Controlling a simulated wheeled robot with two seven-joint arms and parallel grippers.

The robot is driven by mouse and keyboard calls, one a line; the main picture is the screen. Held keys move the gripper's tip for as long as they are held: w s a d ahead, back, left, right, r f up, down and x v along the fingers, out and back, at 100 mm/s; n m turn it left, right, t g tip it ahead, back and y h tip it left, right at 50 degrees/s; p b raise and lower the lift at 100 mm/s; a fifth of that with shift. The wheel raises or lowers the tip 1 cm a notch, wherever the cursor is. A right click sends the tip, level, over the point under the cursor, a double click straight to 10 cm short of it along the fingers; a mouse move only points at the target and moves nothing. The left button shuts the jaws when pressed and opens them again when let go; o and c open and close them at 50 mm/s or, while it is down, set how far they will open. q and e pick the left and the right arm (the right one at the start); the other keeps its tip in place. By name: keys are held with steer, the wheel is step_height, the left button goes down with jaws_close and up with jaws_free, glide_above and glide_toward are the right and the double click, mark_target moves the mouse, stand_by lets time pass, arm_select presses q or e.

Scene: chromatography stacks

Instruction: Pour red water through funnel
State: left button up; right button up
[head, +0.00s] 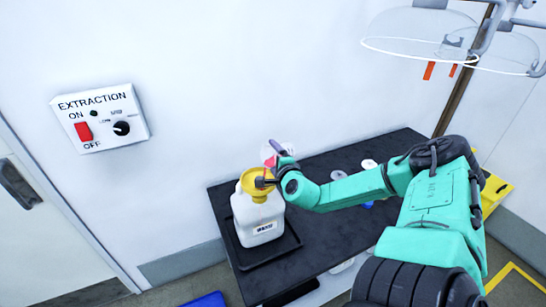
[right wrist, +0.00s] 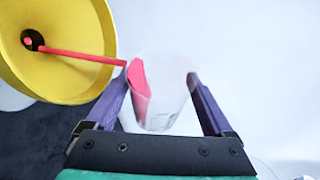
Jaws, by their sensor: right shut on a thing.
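My right gripper (right wrist: 160,95) is shut on a clear glass (right wrist: 165,100) holding red water (right wrist: 139,82). The glass is tilted, and a thin red stream (right wrist: 80,56) runs from its lip into the hole of the yellow funnel (right wrist: 65,30). In the head view the funnel (head: 253,186) sits in the top of a white jug (head: 255,212), with my right gripper (head: 267,170) just above and beside it. The jug stands upright in a black tray (head: 293,243). The jug's inside is hidden. My left gripper is out of view.
The dark table (head: 335,232) holds a few small items behind my right arm, including a white one (head: 338,175). An EXTRACTION switch panel (head: 100,117) is on the wall at left. A clear round-rimmed fixture (head: 415,35) hangs at upper right.

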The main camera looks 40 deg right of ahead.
steer(key=shift+a+f+n+b, duration=0.1)
steer(key=shift+n+b, duration=0.2)
steer(key=shift+b, duration=0.15)
steer(key=shift+a+h, duration=0.1)
steer(key=shift+h, duration=0.2)
steer(key=shift+a+n+b, duration=0.1)
steer(key=shift+n+b, duration=0.3)
steer(key=shift+b, duration=0.25)
steer(key=shift+a, duration=0.1)
